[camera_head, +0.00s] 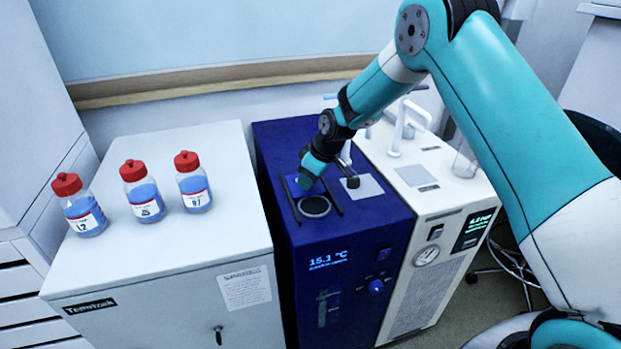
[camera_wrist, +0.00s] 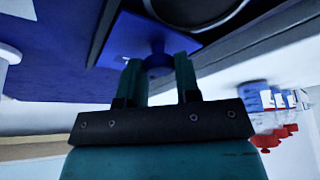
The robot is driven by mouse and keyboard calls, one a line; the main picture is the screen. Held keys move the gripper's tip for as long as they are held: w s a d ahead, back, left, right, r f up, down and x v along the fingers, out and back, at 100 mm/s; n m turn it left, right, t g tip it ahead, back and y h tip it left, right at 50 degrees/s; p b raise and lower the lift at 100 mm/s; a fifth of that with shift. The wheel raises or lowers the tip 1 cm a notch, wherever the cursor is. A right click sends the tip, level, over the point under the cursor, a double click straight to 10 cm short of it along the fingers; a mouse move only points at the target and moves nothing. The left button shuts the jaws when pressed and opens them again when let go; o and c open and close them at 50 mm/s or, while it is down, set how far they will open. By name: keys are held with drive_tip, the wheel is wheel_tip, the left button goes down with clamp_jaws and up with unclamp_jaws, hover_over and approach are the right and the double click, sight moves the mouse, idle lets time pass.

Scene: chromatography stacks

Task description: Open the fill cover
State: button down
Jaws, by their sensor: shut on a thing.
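The fill cover (camera_wrist: 122,42) is a flat blue plate with a round blue knob (camera_wrist: 158,60) in the wrist view. My gripper (camera_wrist: 158,74) is shut on the knob, one finger on each side. The round fill opening (camera_head: 314,206) shows uncovered in front of the gripper, between two dark rails.
Three red-capped bottles (camera_head: 143,193) of blue liquid stand on the white cabinet (camera_head: 160,255) at left. A white unit (camera_head: 430,190) with pipework stands at right. A grey square plate (camera_head: 366,187) lies right of the rails. A wall is behind.

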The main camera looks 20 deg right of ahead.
drive_tip(key=c, duration=0.8)
unclamp_jaws()
drive_tip(key=b+v, duration=0.2)
drive_tip(key=v, duration=1.5)
drive_tip(key=shift+a+r, duration=0.1)
drive_tip(key=shift+r, duration=0.2)
drive_tip(key=s+a+r+g, duration=0.1)
drive_tip(key=s+a+r, duration=0.15)
drive_tip(key=s, duration=0.45)
drive_tip(key=s+a+r, duration=0.2)
drive_tip(key=s+a, duration=0.2)
drive_tip(key=s, duration=0.3)
drive_tip(key=s+a, duration=0.1)
drive_tip(key=s, duration=0.6)
drive_tip(key=s+a+f+m+g, duration=0.1)
drive_tip(key=s, duration=0.5)
drive_tip(key=s+a+g, duration=0.1)
drive_tip(key=s, duration=0.6)
drive_tip(key=shift+s+f+m+y, duration=0.2)
drive_tip(key=shift+s+m+y, duration=0.1)
drive_tip(key=shift+m+y, duration=0.1)
